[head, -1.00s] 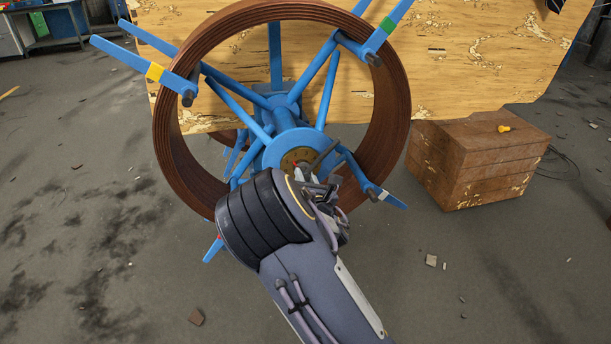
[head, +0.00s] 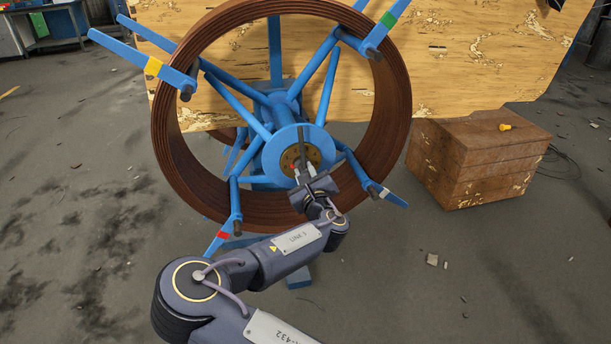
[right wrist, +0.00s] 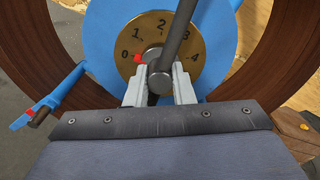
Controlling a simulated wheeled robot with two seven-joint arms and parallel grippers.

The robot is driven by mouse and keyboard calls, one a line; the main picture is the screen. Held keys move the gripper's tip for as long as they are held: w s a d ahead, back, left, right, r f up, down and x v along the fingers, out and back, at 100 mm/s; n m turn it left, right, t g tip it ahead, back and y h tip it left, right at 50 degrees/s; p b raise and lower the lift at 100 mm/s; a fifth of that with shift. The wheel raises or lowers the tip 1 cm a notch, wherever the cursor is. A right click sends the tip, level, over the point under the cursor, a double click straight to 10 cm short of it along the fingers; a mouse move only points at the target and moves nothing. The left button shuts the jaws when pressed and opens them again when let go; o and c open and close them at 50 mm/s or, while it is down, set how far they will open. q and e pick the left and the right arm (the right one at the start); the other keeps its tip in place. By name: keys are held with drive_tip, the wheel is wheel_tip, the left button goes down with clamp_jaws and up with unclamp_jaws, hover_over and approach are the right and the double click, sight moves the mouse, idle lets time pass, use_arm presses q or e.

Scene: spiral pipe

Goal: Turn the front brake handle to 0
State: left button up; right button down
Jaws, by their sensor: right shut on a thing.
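The blue spool stand (head: 272,150) carries a round brass dial (head: 313,158) on its hub. In the right wrist view the dial (right wrist: 133,40) shows numerals from 0 at left to 4 at right. A red pointer (right wrist: 137,58) sits just beside the 0. The front brake handle (head: 301,146) is a dark bar across the dial; it also shows in the right wrist view (right wrist: 178,35). My right gripper (head: 305,172) is shut on the handle, with a finger on each side of its lower part (right wrist: 160,82). My left gripper is out of view.
A coil of brown pipe (head: 160,130) rings the blue arms, which stick out around it. A rusty brown chest (head: 470,165) stands at right and a worn wooden board (head: 470,60) behind. The grey floor has small debris.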

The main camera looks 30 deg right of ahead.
drive_tip(key=shift+f+n, duration=0.1)
drive_tip(key=shift+n, duration=0.5)
drive_tip(key=c, duration=1.2)
unclamp_jaws()
drive_tip(key=shift+c, duration=0.2)
drive_tip(key=p+v, duration=0.1)
drive_tip(key=v, duration=0.6)
drive_tip(key=shift+s, duration=0.4)
drive_tip(key=shift+a, duration=0.1)
